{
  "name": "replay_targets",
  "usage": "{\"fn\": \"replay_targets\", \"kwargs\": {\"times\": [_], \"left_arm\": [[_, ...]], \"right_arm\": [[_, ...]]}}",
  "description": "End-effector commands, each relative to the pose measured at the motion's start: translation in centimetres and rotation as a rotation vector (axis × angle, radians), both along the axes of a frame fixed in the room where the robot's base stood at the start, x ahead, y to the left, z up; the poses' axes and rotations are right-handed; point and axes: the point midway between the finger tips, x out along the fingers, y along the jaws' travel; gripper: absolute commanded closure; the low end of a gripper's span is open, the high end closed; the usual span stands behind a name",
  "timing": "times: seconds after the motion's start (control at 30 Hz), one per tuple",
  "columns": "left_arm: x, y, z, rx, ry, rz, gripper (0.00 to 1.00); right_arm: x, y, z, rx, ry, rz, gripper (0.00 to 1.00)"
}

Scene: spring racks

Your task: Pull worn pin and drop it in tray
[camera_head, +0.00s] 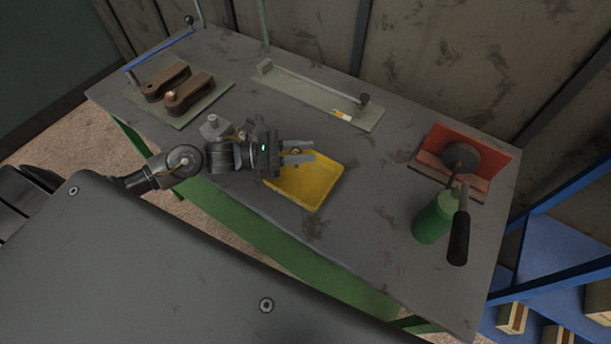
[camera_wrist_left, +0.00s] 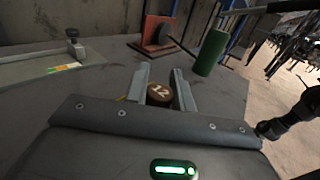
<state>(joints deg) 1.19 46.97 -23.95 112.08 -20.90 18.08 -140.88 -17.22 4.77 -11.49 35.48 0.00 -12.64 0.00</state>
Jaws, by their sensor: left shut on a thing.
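My left gripper (camera_head: 298,152) is over the far-left part of the yellow tray (camera_head: 318,192). It is shut on the worn pin, whose round brown head marked 12 (camera_wrist_left: 159,93) sits between the fingers in the left wrist view. The fingers also show in that view (camera_wrist_left: 160,90). In the head view only a small brown bit of the pin (camera_head: 296,151) shows. How high the pin is above the tray floor I cannot tell. The visible tray floor looks empty.
Two brown spring links (camera_head: 188,94) lie on a grey plate at the back left. A grey fixture (camera_head: 315,92) is at the back. A red bracket (camera_head: 470,145) with a dark disc and a green canister (camera_head: 433,220) stand at the right. Bare table lies between tray and canister.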

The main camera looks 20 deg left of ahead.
Motion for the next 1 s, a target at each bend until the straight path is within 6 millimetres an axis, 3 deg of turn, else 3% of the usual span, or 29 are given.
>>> {"fn": "replay_targets", "kwargs": {"times": [0.07,0.1,0.3,0.67,1.0], "left_arm": [[0.0,0.0,0.1,-0.001,-0.001,0.000,1.00],[0.0,0.0,0.1,-0.001,-0.001,0.000,0.74],[0.0,0.0,0.1,-0.001,-0.001,0.000,0.50],[-0.4,0.6,-0.1,0.000,0.000,0.001,0.50],[-3.7,6.2,-0.5,0.003,0.004,0.000,0.50]], "right_arm": [[0.0,0.0,0.0,0.000,-0.001,0.000,0.64],[0.1,0.0,0.0,0.000,-0.001,0.000,0.64],[0.1,0.0,0.0,0.001,-0.002,-0.001,0.64],[0.1,0.5,-0.4,0.006,-0.002,-0.002,0.64],[0.1,0.5,-3.1,0.006,-0.003,-0.002,0.64]]}}
